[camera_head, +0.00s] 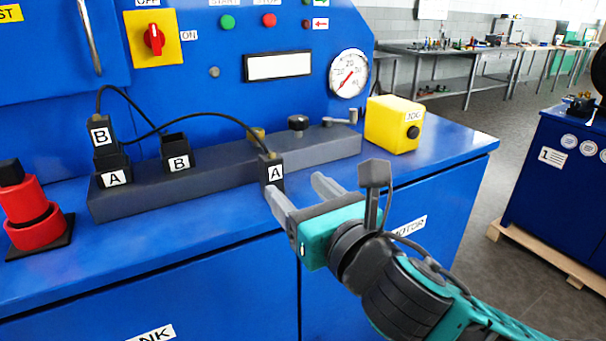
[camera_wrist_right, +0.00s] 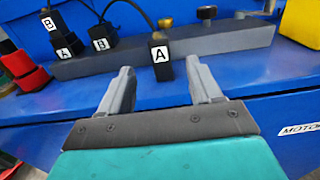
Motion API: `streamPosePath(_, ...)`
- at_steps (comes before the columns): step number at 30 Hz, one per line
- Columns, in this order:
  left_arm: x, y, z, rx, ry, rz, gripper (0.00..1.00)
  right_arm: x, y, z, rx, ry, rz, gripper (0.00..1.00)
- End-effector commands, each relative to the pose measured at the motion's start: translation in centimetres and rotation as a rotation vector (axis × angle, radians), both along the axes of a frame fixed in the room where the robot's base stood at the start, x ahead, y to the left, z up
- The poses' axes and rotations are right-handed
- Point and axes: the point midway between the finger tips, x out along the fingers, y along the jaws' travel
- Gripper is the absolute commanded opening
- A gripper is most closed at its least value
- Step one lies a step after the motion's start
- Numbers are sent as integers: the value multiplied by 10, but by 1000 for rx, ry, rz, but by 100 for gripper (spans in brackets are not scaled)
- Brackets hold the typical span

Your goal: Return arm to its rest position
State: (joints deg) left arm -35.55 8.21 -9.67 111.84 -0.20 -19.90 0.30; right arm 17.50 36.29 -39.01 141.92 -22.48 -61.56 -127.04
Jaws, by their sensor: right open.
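My right gripper (camera_head: 298,192) is teal and grey and sits in front of the blue bench at the right of the head view. Its two fingers are apart with nothing between them, and they also show in the right wrist view (camera_wrist_right: 163,80). A black plug marked A (camera_head: 272,172) stands at the front of the dark grey block, just beyond the fingers. It also shows upright in the right wrist view (camera_wrist_right: 160,57). My left gripper is out of view.
The dark grey block (camera_head: 215,183) lies along the blue bench top (camera_head: 440,150). An empty socket marked B (camera_head: 178,162), a yellow JOG box (camera_head: 393,125) and a red knob-like part (camera_head: 33,215) stand there. A blue cabinet (camera_head: 560,185) is at far right, with open floor between.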

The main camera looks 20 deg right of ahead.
Motion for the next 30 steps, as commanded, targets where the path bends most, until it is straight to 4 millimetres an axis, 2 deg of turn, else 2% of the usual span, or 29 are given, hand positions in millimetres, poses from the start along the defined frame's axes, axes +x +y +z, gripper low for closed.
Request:
streamPosePath(7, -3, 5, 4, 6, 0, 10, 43, -5, 0, 0, -1, 1, 5, 64)
streamPosePath(20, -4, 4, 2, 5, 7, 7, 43, -5, 0, -2, 18, 12, 1, 64)
streamPosePath(23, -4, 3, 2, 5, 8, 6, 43, -6, -4, -13, 127, 72, -23, 64)
streamPosePath(25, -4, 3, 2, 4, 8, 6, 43, -8, -9, -28, 277, 154, -58, 64)
streamPosePath(30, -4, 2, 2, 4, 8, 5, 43, -23, -27, -82, 799, 411, -244, 64)
